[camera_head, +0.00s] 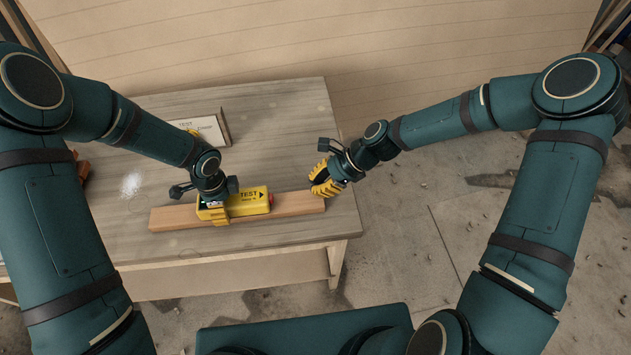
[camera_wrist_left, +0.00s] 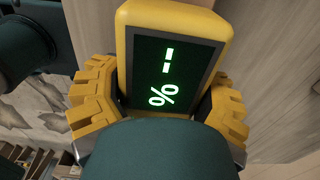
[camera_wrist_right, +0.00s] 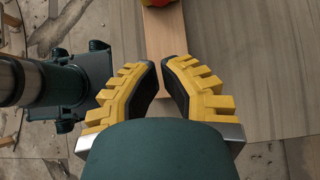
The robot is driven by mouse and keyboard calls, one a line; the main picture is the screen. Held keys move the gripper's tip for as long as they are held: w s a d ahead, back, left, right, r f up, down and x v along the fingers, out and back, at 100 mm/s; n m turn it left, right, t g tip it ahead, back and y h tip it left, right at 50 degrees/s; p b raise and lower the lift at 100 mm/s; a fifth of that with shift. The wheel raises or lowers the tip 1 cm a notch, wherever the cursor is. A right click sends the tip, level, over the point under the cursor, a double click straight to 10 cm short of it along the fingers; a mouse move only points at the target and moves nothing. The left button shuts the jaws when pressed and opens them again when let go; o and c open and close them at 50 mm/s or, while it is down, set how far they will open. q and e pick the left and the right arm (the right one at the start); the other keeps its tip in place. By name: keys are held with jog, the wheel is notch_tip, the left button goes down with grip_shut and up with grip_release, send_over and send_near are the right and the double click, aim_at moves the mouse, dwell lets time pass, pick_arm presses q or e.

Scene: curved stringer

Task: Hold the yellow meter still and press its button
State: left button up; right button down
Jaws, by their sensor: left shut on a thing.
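The yellow meter (camera_head: 249,202) lies on a wooden board, with TEST and an arrow printed on its side. A red button (camera_head: 272,199) sticks out of its right end. My left gripper (camera_head: 213,212) is shut around the meter's left part. My right gripper (camera_head: 319,181) is above the board's right end, apart from the button. Its fingertips (camera_wrist_right: 160,63) are close together with a narrow gap and nothing seen between them. The meter's end is partly visible beyond them.
The wooden board (camera_head: 298,204) runs across the table (camera_head: 275,130) near its front edge. A white TEST sign (camera_head: 208,128) stands behind my left arm. An orange-brown object (camera_head: 82,170) is at the far left. The table's back right is clear.

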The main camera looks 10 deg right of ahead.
aim_at(274, 206)
jog(key=x, duration=0.7)
jog(key=shift+a, duration=2)
